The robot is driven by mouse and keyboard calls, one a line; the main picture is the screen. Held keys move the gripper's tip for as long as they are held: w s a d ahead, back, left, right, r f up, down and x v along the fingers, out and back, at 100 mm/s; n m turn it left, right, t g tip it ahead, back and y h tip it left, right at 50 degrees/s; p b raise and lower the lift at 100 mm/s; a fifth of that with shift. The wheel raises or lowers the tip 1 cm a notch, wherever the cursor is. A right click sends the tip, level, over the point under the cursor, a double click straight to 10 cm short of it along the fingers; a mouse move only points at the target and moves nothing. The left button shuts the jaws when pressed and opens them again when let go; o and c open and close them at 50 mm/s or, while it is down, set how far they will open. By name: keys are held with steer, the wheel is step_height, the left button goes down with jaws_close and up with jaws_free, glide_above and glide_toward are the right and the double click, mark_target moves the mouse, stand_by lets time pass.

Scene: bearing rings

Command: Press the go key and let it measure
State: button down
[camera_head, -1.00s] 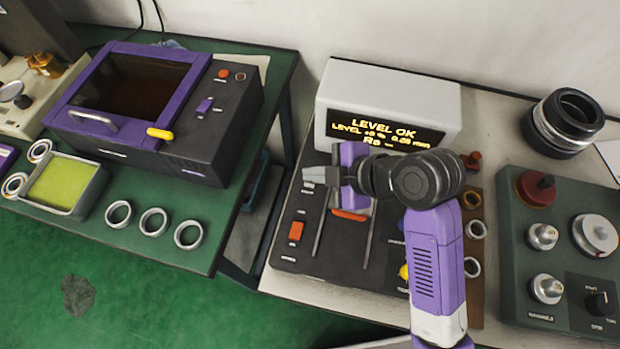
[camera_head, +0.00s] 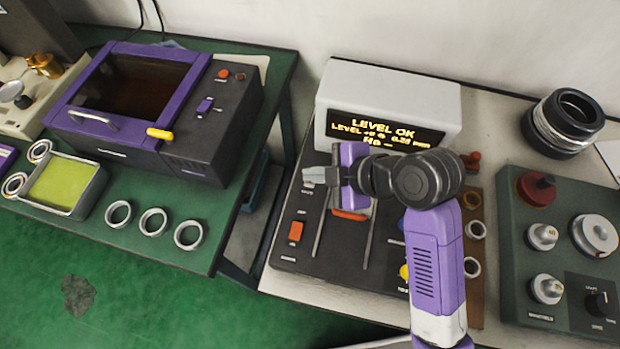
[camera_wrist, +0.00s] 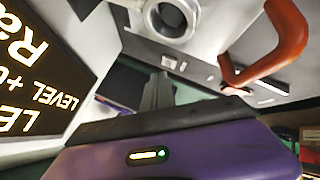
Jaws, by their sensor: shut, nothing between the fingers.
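The measuring unit has a white display box (camera_head: 390,88). Its screen (camera_head: 375,133) reads "LEVEL OK", a level line in mm, and "Ra" followed by a dash; the screen also shows at the left of the wrist view (camera_wrist: 40,75). Its dark panel (camera_head: 345,253) carries an orange-red key (camera_head: 296,230) at the left and a yellow button (camera_head: 404,271), partly hidden by my arm. I cannot read which is the go key. My gripper (camera_head: 315,175) is shut and empty, above the panel's back left, apart from these keys. Its grey fingers show in the wrist view (camera_wrist: 158,92).
An orange handle (camera_head: 350,215) lies near my gripper. Several rings stand on a brown strip (camera_head: 478,262) right of the panel. A green control box (camera_head: 560,255) is further right. A purple-framed machine (camera_head: 150,105) and loose rings sit on the left green table.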

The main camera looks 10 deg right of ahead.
stand_by(0.3)
steer(key=shift+f, duration=0.45)
steer(key=shift+f+b, duration=0.3)
steer(key=shift+b, duration=0.1)
stand_by(0.4)
stand_by(0.4)
steer(key=shift+r+p, duration=0.7)
steer(key=shift+r, duration=0.05)
steer(key=shift+r, duration=0.1)
step_height(320, 180, up, 5)
steer(key=p, duration=0.4)
stand_by(0.6)
